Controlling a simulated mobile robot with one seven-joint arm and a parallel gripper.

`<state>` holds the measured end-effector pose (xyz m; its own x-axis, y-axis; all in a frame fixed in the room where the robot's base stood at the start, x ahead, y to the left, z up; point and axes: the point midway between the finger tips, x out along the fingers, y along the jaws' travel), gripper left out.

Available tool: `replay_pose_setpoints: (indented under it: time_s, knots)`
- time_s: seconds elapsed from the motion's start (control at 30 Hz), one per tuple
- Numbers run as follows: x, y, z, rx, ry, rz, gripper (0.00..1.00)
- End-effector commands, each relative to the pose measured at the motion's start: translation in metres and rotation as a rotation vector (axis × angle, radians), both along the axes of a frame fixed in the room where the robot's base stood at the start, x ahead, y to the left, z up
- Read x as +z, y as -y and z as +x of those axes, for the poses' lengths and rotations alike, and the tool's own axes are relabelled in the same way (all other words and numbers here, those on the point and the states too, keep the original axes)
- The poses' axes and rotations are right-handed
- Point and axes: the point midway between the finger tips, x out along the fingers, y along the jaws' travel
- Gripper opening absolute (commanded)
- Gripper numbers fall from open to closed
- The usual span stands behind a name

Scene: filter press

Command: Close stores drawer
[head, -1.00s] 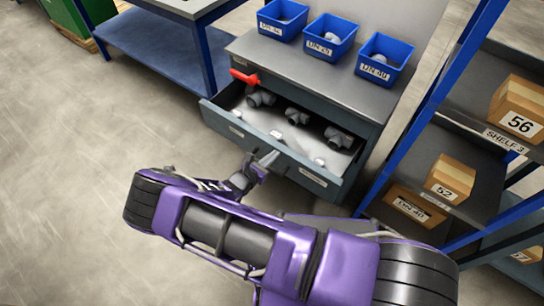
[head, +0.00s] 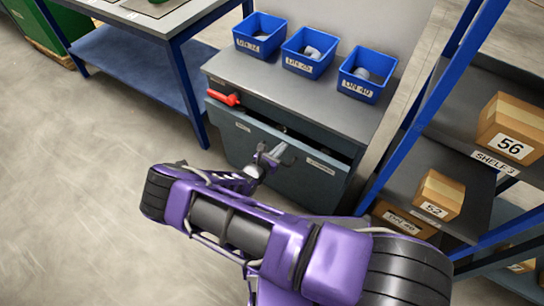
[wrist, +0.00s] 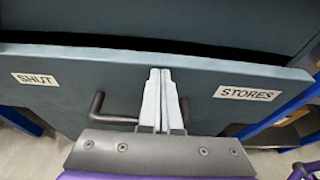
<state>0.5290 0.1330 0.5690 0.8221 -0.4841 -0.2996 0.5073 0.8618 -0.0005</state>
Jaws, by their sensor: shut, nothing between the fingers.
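The stores drawer (head: 228,125) is in the grey cabinet under the blue bins. Its front stands slightly out, and a narrow dark gap shows above it in the head view. In the wrist view its grey-blue front (wrist: 215,72) carries the labels SHUT and STORES, with a dark bar handle (wrist: 98,108) below. My gripper (head: 270,154) is at the middle of the drawer front. Its pale fingers (wrist: 160,75) are shut together with nothing between them, tips near the front's upper edge. I cannot tell whether they touch it. The fingers hide the handle's middle.
Three blue bins (head: 309,52) stand on the cabinet top (head: 340,115). A blue-framed shelf rack with boxes (head: 508,128) is close on the right. The floor at left is clear.

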Motion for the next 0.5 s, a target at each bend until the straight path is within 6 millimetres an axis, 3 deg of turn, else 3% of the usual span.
replay_pose_setpoints:
  time_s: [0.2, 0.5]
  knots:
    - [0.0, 0.016, 0.027, -0.002, 0.002, 0.001, 0.0]
    - [0.0, 0.023, 0.04, 0.001, 0.0, 0.0, 0.0]
